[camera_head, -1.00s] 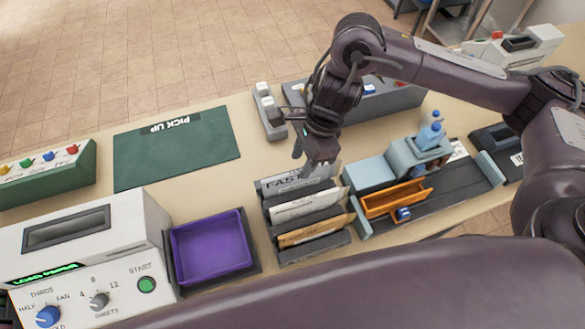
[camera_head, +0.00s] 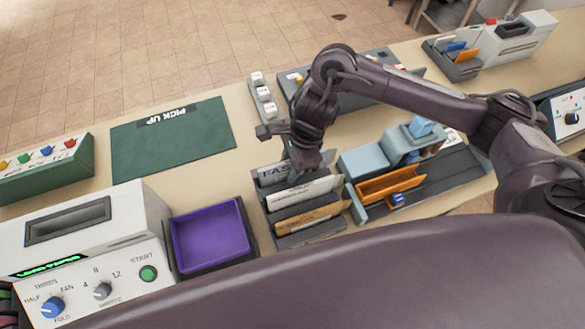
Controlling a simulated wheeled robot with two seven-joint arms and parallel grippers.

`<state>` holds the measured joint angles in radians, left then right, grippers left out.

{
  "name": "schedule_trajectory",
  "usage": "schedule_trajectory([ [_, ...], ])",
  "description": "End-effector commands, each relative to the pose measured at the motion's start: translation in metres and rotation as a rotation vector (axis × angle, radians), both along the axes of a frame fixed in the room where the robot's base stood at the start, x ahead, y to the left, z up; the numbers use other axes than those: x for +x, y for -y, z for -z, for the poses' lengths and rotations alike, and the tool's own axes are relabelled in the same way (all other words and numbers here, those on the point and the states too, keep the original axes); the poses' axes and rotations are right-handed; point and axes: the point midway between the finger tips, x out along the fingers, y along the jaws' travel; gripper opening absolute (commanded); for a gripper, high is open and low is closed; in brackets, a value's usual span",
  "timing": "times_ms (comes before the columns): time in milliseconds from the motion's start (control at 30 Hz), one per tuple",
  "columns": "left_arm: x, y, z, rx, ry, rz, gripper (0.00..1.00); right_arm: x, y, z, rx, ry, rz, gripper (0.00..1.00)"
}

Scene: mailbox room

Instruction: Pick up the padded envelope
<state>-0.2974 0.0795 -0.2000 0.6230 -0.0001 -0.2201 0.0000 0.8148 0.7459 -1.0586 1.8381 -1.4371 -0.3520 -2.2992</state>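A dark rack (camera_head: 303,241) stands on the counter with envelopes upright in its slots. A brown envelope (camera_head: 308,216), which looks like the padded one, leans in the front slot. A white envelope (camera_head: 305,192) is in the middle slot. A grey envelope with partly covered dark print (camera_head: 272,174) is in the back slot. My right gripper (camera_head: 306,166) points down at the back slot, over the grey envelope, behind the brown one. Its fingertips are small and partly hidden, so their opening and any contact are unclear. My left gripper is not in view.
A purple tray (camera_head: 210,239) stands left of the rack. A blue-grey unit with an orange drawer (camera_head: 389,184) stands close on its right. A green mat marked PICK UP (camera_head: 172,145) lies clear at the back left. A white machine (camera_head: 125,216) stands front left.

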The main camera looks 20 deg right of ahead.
Motion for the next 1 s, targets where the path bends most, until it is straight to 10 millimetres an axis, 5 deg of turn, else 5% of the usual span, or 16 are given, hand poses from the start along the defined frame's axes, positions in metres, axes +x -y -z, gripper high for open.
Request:
schedule_trajectory([
  [267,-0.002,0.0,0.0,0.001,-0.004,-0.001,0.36,0.0,0.0,0.0,0.0,0.0,0.0,0.0],
  [733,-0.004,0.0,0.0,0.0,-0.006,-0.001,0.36,0.001,0.0,-0.006,0.001,0.002,0.001,0.0],
  [1000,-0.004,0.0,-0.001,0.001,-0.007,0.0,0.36,0.002,0.0,-0.04,-0.001,0.007,-0.002,0.0],
])
